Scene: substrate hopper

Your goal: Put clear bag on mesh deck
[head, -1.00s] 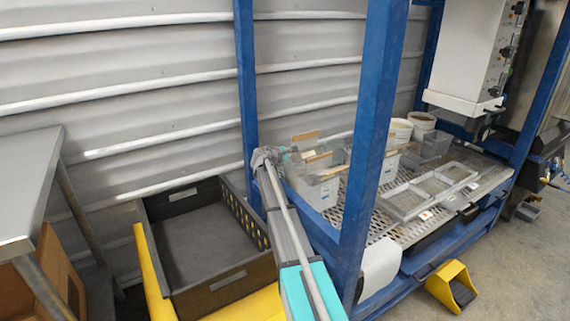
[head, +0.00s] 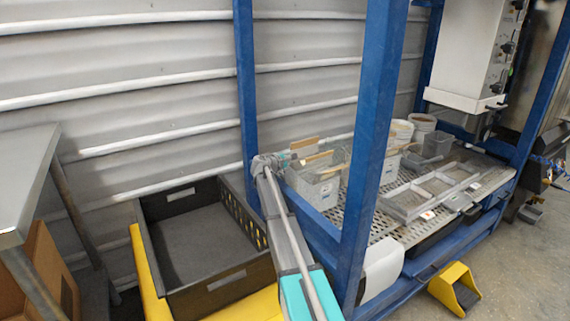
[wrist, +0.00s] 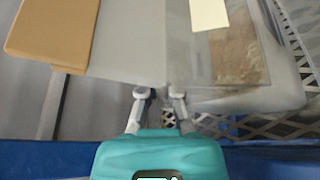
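The clear bag (wrist: 238,55) shows in the wrist view as a see-through sheet with brown material inside and a pale label (wrist: 208,14). It lies ahead and to the right of my gripper (wrist: 159,93). My gripper's two fingers are apart, with a gap between them and nothing clearly held; their tips are near the bag's lower left edge, and contact cannot be told. The mesh deck (head: 385,224) is a perforated metal surface, also seen in the wrist view (wrist: 290,128).
A grey bin (head: 317,190) stands on the deck's left end. A divided tray (head: 405,205) and white buckets (head: 422,124) occupy other parts. A blue post (head: 369,130) rises in front. A black crate (head: 200,245) sits at the left.

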